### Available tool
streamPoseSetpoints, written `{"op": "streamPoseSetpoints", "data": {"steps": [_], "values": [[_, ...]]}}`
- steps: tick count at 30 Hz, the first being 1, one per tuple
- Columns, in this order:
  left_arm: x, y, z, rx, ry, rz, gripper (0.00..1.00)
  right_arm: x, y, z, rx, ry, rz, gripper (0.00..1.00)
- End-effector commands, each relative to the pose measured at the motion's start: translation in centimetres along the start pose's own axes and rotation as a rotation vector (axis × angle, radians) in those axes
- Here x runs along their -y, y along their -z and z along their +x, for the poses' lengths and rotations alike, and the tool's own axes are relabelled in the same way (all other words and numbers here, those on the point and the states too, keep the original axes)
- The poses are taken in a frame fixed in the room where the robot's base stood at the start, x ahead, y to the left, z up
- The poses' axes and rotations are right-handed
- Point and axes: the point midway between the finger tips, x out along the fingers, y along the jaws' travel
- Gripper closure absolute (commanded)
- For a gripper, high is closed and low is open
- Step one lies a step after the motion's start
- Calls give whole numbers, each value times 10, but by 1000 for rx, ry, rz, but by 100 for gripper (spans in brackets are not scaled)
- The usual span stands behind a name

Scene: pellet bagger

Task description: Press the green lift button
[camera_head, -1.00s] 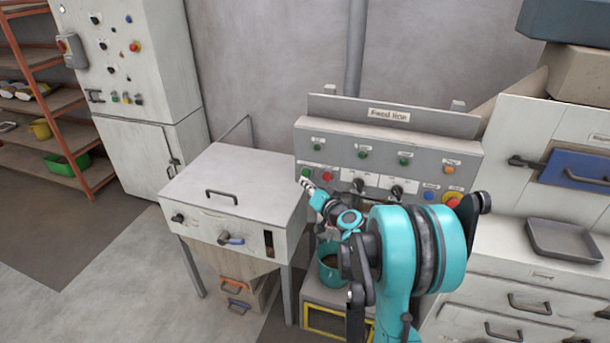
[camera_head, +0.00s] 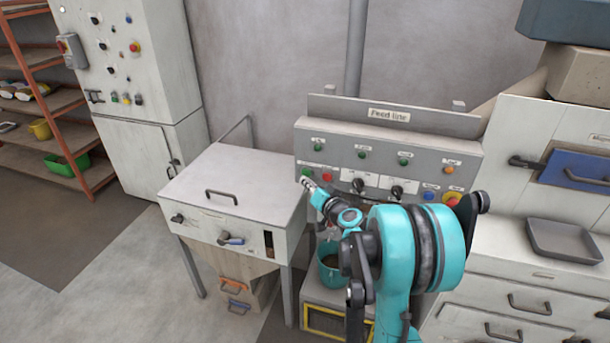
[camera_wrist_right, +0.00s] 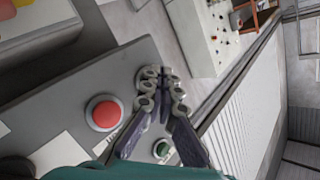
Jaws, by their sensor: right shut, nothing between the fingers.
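A green button (camera_head: 305,172) sits at the left end of the lower row on the grey "Feed line" panel (camera_head: 335,134). Its label is too small to read. The shut fingertips also show in the right wrist view (camera_wrist_right: 163,78). I cannot tell whether they touch the button. My left gripper is out of view.
A red button (camera_head: 327,176) sits just right of the green one and shows large in the right wrist view (camera_wrist_right: 104,113). Two selector knobs, a blue button (camera_head: 429,195) and a red-and-yellow stop button (camera_head: 453,199) follow. A white hopper box (camera_head: 238,180) stands left.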

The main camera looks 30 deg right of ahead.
Motion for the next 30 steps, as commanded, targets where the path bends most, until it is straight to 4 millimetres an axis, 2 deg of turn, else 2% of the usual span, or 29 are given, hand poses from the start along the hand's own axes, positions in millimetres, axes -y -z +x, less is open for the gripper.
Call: {"op": "streamPoseSetpoints", "data": {"steps": [30], "values": [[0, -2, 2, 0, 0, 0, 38, -4, 5, 6, 0, 0, 0, 100]]}}
